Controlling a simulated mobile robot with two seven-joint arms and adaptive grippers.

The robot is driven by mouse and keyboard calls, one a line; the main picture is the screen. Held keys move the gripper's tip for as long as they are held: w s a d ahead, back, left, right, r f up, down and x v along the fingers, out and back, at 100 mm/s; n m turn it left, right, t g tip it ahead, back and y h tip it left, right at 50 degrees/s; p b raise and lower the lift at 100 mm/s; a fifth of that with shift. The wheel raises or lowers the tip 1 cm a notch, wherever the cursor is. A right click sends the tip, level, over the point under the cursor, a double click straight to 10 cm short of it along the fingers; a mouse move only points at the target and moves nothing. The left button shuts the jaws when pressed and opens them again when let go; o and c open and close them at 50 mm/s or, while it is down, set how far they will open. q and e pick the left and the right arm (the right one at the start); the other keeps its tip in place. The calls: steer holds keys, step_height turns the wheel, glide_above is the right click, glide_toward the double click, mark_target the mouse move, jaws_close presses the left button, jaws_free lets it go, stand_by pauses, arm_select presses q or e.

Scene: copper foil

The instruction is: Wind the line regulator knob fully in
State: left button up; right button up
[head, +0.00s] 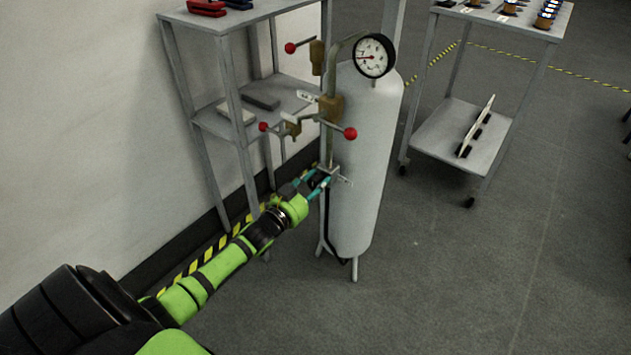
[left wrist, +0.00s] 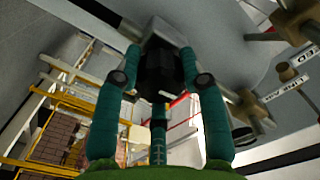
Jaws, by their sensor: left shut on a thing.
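The line regulator knob (left wrist: 160,72) is black and faceted, and sits between the teal fingers in the left wrist view. My left gripper (head: 320,181) is shut on it, low on the front of the white cylinder (head: 358,170). In the head view the fingers mostly hide the knob, and its depth of winding cannot be told. A round dial gauge (head: 373,56) with a red needle stands at the cylinder's top. My right gripper is in neither view.
Red-ended valve handles (head: 350,133) stick out above my gripper. A grey shelf rack (head: 215,122) stands close on the left by the wall. A two-tier trolley (head: 458,140) stands at the right. The floor in front is clear.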

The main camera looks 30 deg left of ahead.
arm_select(q)
steer(key=shift+w+r+m, duration=0.15)
steer(key=shift+r+m, duration=0.35)
steer(key=shift+m, duration=0.1)
steer(key=shift+d, duration=0.1)
steer(key=o, duration=1.1)
steer(key=shift+o, duration=0.2)
steer(key=shift+f, duration=0.1)
steer(key=shift+f, duration=0.1)
